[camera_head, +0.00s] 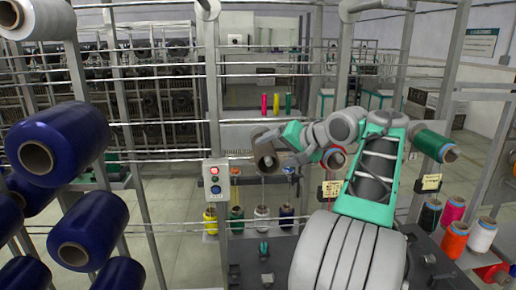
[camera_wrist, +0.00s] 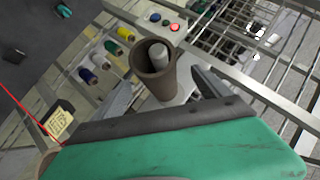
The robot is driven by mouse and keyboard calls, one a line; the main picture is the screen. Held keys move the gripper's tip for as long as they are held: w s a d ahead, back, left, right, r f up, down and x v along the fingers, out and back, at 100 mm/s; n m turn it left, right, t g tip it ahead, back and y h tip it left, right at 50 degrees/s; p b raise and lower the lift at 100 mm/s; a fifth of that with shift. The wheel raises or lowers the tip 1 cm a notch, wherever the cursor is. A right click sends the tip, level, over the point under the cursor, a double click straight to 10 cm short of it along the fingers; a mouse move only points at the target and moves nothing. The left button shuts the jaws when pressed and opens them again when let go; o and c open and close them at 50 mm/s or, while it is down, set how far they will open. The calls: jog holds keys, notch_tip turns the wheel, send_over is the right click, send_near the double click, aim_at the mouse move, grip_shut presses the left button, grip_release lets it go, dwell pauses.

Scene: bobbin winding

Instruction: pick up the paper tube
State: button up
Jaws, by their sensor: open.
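The paper tube (camera_wrist: 157,88) is brown, hollow and tapered, with its open end facing the camera in the wrist view. A light grey peg shows inside its mouth. In the head view the tube (camera_head: 266,158) is at the machine frame, right of the button box, partly covered by my gripper. My gripper (camera_wrist: 161,80) is open, with one grey finger on each side of the tube. I cannot tell whether either finger touches it. In the head view my gripper (camera_head: 284,163) reaches in from the right, and its fingertips are hard to make out.
A button box (camera_head: 216,180) stands left of the tube. Metal rails (camera_head: 180,150) run behind it. Several small spools (camera_head: 262,216) stand below. Large dark blue bobbins (camera_head: 70,140) fill the left. More coloured spools (camera_head: 455,210) are at the right.

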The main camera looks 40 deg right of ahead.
jog(key=x, duration=0.5)
jog(key=shift+w+f, duration=0.2)
jog(key=shift+f, duration=0.3)
jog(key=shift+c, duration=0.6)
jog(key=c, duration=1.4)
